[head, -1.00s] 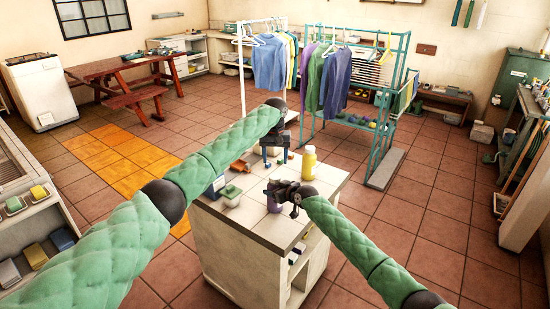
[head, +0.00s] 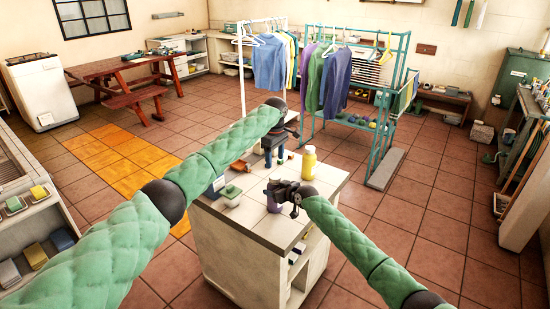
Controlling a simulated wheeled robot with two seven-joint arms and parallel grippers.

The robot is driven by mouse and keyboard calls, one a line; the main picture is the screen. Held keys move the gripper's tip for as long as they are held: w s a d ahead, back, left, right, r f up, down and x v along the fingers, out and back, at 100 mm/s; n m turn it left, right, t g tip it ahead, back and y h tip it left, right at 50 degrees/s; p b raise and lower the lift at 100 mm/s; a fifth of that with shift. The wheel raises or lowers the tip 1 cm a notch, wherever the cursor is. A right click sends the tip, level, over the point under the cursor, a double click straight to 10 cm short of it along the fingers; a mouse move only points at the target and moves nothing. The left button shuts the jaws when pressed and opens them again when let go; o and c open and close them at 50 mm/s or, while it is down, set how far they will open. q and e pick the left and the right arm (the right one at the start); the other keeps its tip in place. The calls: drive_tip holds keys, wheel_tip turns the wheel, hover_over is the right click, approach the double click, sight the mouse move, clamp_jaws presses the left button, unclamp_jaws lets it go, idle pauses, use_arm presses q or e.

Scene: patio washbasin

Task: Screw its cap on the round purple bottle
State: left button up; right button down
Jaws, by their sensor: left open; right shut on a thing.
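The round purple bottle (head: 273,206) stands on the white counter, partly hidden by my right gripper. My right gripper (head: 273,192) is shut on its upper part, coming in from the right. My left gripper (head: 274,158) points down over the counter, farther back than the bottle and apart from it. Its fingers are open. I cannot make out the cap; whether anything small lies between or below the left fingers is too small to tell.
A yellow bottle (head: 308,163) stands to the right of my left gripper. A green-topped container (head: 231,192) and an orange item (head: 240,165) are at the left. The counter's front (head: 258,230) is bare. A clothes rack (head: 375,150) stands behind on the floor.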

sight(275, 176)
use_arm(q)
drive_tip(key=shift+f, duration=0.15)
drive_tip(key=shift+f, duration=3.85)
drive_tip(key=shift+c, duration=0.4)
